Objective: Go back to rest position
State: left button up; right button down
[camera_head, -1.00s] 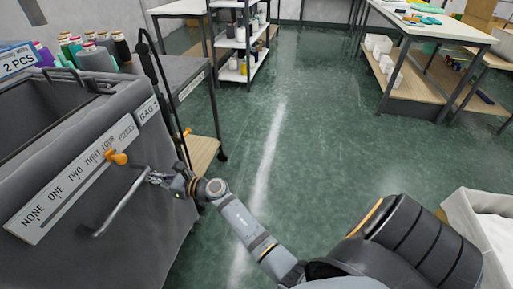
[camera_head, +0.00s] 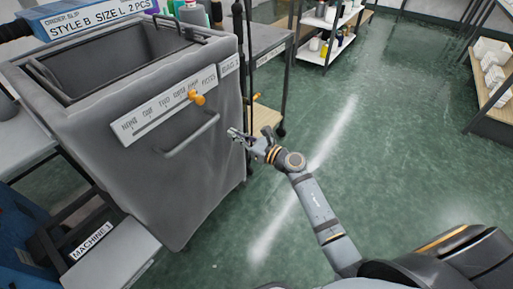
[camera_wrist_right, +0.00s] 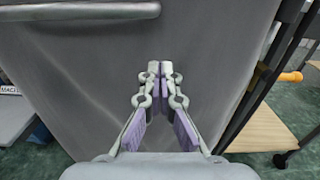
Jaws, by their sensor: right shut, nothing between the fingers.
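My right gripper (camera_head: 234,134) is in front of the grey bag cart (camera_head: 200,185), near the right end of its metal handle (camera_head: 188,138). It is clear of the handle and holds nothing. In the right wrist view the fingers of the right gripper (camera_wrist_right: 160,72) are together, facing the cart's grey side. The handle (camera_wrist_right: 80,12) crosses the top left there. My left gripper is not in view.
An orange knob (camera_head: 196,97) sits on the cart's label strip (camera_head: 150,118). A shelf rack (camera_head: 325,40) stands at the back. A white panel labelled machine 1 (camera_head: 110,255) is at lower left. The green floor (camera_head: 400,150) on the right is clear.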

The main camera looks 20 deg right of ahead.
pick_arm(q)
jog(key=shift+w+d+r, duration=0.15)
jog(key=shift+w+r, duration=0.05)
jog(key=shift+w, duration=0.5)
pick_arm(e)
jog(key=v, duration=0.3)
jog(key=f+v, duration=0.1)
jog(key=v, duration=0.1)
jog(key=shift+d, duration=0.55)
